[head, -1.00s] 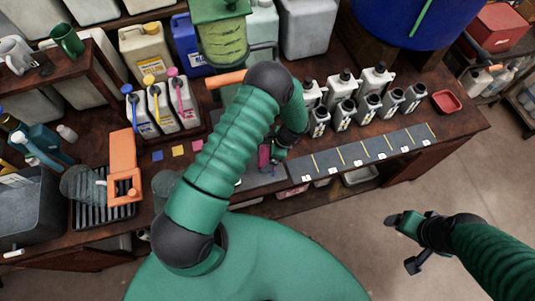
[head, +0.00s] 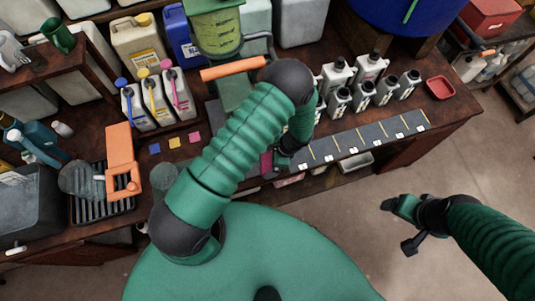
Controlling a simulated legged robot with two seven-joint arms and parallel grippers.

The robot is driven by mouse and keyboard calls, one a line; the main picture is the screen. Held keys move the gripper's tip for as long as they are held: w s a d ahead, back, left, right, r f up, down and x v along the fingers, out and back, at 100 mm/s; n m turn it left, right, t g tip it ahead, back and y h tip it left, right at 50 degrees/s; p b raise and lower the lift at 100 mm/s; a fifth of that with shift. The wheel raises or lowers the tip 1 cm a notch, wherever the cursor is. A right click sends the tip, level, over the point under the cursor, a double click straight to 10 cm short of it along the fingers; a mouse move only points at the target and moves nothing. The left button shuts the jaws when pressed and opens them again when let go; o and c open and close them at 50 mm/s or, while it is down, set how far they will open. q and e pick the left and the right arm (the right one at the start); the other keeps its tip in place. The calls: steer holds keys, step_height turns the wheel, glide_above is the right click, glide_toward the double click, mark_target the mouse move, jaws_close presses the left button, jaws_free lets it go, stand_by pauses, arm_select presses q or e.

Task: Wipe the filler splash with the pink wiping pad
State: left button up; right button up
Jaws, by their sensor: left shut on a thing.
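My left gripper (head: 279,158) is low over the bench, just left of the dark strip with yellow lines, and mostly hidden by my own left arm. It is shut on the pink wiping pad (head: 266,163), which shows as a small pink edge at the bench's front part. Whether the pad touches the bench I cannot tell. The green filler (head: 216,32) stands at the back, above a grey-green plate. No splash can be made out; my arm covers part of the bench there. My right gripper (head: 397,224) is open and empty over the floor at the right.
Several grey-white bottles (head: 338,103) stand behind the marked strip (head: 365,138), with a red tray (head: 440,88) to their right. Three jugs (head: 158,101) and coloured squares (head: 174,142) are at left. An orange-handled tool (head: 122,165) lies over a black rack.

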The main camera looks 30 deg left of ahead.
mark_target(266, 154)
arm_select(q)
steer(key=shift+s+d, duration=0.25)
steer(key=shift+r, duration=0.1)
steer(key=shift+w+a+f+b, duration=0.2)
steer(key=shift+w+a+b, duration=0.1)
steer(key=shift+w+a, duration=1.15)
steer(key=shift+a, duration=0.2)
steer(key=shift+w+a+b, duration=0.5)
steer(key=shift+w+a, duration=0.45)
steer(key=shift+a, duration=0.15)
steer(key=shift+w+a, duration=0.25)
steer(key=shift+a, duration=0.05)
steer(key=shift+r, duration=0.1)
steer(key=shift+r, duration=0.1)
